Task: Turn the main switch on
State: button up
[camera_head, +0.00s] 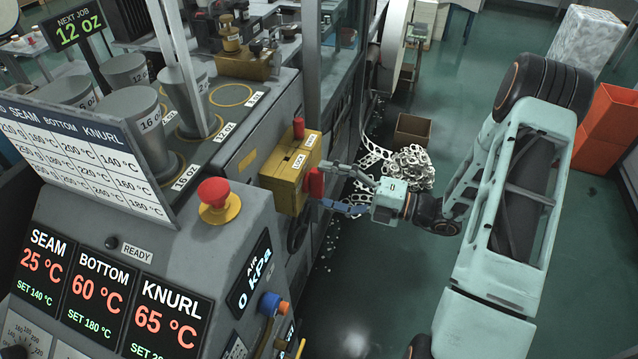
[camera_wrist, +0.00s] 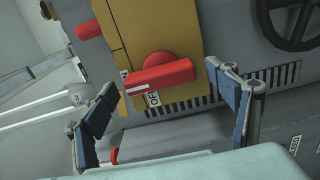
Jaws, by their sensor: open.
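The main switch is a red rotary handle (camera_wrist: 150,78) on a yellow box (camera_wrist: 190,25) on the machine's side. It also shows in the head view as a red handle (camera_head: 315,184) on the yellow box (camera_head: 288,172). In the wrist view the handle lies nearly level, its right end a little higher, with a white mark at its left end. An "OF" label (camera_wrist: 153,99) shows just below it, partly covered. My gripper (camera_head: 334,190) is open in front of the handle. In the wrist view its blue-padded fingers (camera_wrist: 163,85) stand left and right of the handle, apart from it.
A second red knob (camera_head: 298,128) sits on top of the yellow box. A red emergency button (camera_head: 214,193) stands on the console at left. A black handwheel (camera_wrist: 293,20) is at upper right in the wrist view. A scrap pile (camera_head: 410,168) lies on the floor behind my gripper.

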jog(key=v, duration=1)
